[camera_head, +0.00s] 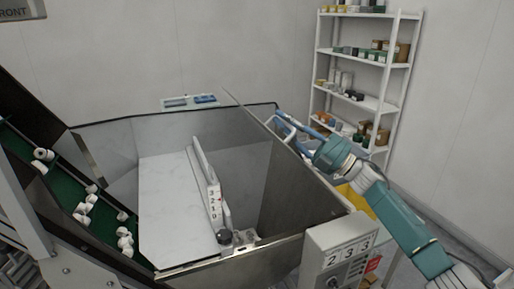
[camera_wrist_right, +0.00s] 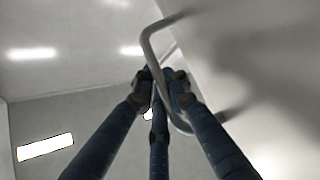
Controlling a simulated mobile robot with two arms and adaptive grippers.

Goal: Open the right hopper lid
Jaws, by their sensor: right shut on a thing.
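The hopper (camera_head: 215,112) stands in the middle of the head view, and I can see into its right part. A thin edge, which looks like the right hopper lid (camera_head: 262,121), runs along the right side, seen nearly edge-on and raised. My right gripper (camera_head: 284,120) is at that side, its blue fingers shut on the lid handle. In the right wrist view, the bent metal handle (camera_wrist_right: 150,48) passes between the fingertips of my gripper (camera_wrist_right: 165,82). It joins a plain grey panel (camera_wrist_right: 265,70), likely the lid. My left gripper is not in view.
A green conveyor (camera_head: 62,200) with white caps rises at the left. A control box (camera_head: 345,240) with number displays stands at the front right. A shelf (camera_head: 318,66) with small goods stands against the back wall.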

